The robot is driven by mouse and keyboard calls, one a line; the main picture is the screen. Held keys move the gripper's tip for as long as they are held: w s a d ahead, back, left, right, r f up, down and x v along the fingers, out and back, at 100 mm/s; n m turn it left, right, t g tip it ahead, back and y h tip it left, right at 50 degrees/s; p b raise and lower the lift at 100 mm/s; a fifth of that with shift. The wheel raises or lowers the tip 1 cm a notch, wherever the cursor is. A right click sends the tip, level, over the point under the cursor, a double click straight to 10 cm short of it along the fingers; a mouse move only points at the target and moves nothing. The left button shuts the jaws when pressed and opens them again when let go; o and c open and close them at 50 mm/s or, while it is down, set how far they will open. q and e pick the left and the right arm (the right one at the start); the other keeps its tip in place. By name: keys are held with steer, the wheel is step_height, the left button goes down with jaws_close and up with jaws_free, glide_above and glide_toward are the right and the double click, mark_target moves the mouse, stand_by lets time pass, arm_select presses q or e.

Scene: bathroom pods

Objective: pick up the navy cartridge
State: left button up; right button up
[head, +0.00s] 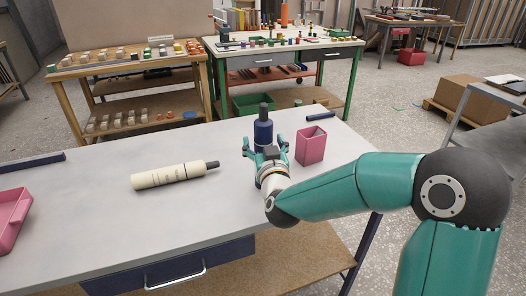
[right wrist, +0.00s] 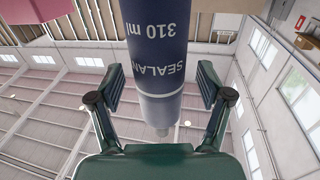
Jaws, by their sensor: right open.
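The navy cartridge (head: 263,129) stands upright on the grey table, with a dark nozzle or cap on top. My right gripper (head: 264,143) is open at its near side, with one finger to each side of the lower body. In the right wrist view the cartridge (right wrist: 155,45), with white "310 ml" lettering, runs between the spread fingers of the gripper (right wrist: 161,88). Gaps show on both sides there, and no finger clearly touches it. The cartridge's base is hidden behind the gripper in the head view. My left gripper is not in view.
A cream cartridge (head: 168,177) lies on its side to the left on the table (head: 100,225). A pink open bin (head: 311,146) stands close to the right of my gripper. A dark bar (head: 321,116) lies behind it. A pink tray (head: 10,222) sits at the far left.

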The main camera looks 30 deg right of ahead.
steer(key=shift+w+d, duration=0.25)
steer(key=shift+w, duration=0.2)
jaws_close()
steer(key=shift+r, duration=0.1)
steer(key=shift+r, duration=0.1)
